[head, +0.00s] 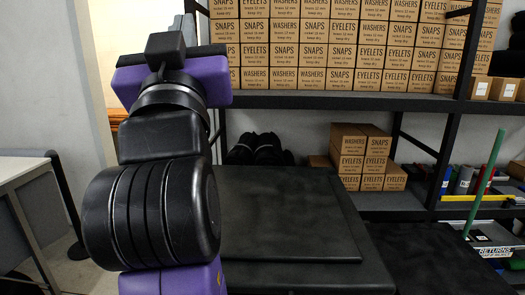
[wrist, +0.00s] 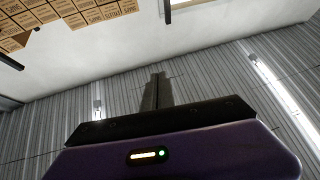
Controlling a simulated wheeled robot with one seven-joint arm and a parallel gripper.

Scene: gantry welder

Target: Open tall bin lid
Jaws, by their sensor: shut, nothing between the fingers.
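A large black flat-topped bin stands low in the middle of the head view, and its black lid (head: 285,215) appears to lie flat and shut on the rim (head: 310,277). My arm hides the left part of the lid. My gripper (head: 165,43) is raised high at the upper left of the head view, well apart from the lid. In the wrist view the two dark fingers (wrist: 156,92) are together with nothing between them, pointing up towards the wall and ceiling. The wrist view does not show the bin.
Shelves (head: 350,101) behind the bin hold rows of cardboard boxes (head: 340,55). Another black surface (head: 435,260) lies right of the bin. A white table (head: 22,168) is at left.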

